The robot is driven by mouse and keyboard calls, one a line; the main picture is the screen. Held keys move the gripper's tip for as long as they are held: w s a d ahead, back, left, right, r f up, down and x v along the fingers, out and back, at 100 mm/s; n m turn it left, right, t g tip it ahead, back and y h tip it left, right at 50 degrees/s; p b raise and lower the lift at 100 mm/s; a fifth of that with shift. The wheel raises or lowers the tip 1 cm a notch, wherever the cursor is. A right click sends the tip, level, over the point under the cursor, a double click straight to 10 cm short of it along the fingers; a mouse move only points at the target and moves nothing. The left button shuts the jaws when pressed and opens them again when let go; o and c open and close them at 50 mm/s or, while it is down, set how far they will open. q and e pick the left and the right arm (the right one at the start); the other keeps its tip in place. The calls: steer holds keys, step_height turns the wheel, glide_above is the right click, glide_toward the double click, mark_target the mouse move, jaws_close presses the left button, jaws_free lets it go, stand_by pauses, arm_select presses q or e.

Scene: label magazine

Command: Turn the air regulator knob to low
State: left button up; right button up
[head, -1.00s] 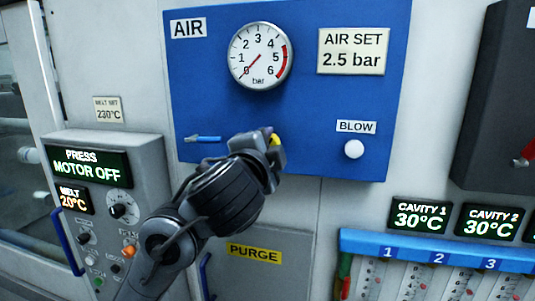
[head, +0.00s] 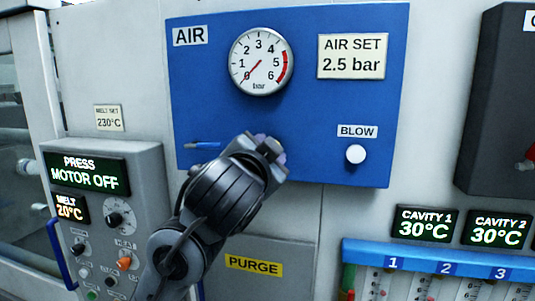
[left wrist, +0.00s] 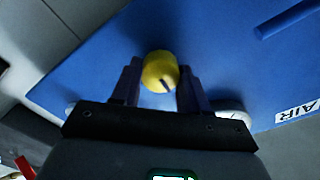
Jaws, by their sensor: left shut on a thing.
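The yellow air regulator knob (left wrist: 160,68) sits on the blue air panel (head: 340,110). It has a dark mark near its lower edge in the left wrist view. My left gripper (head: 268,147) is at the lower middle of the panel and hides the knob in the head view. In the left wrist view its two fingers (left wrist: 158,80) are on either side of the knob, shut on it. The pressure gauge (head: 261,61) above has its needle at about 0 bar. My right gripper is not in view.
A blue lever (head: 203,145) is just left of my gripper. The white BLOW button (head: 355,154) is to its right. The AIR SET plate (head: 352,56) reads 2.5 bar. The press control box (head: 145,165) stands at left and a PURGE door (head: 270,248) is below.

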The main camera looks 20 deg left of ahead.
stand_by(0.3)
arm_select(q)
steer(key=o, duration=1.1)
steer(key=shift+c, duration=0.2)
steer(key=shift+s, duration=0.1)
steer(key=s+d+b, duration=0.1)
steer(key=s, duration=0.9)
steer(key=shift+s+d+b, duration=0.15)
steer(key=shift+s+b, duration=0.15)
steer(key=shift+b, duration=0.1)
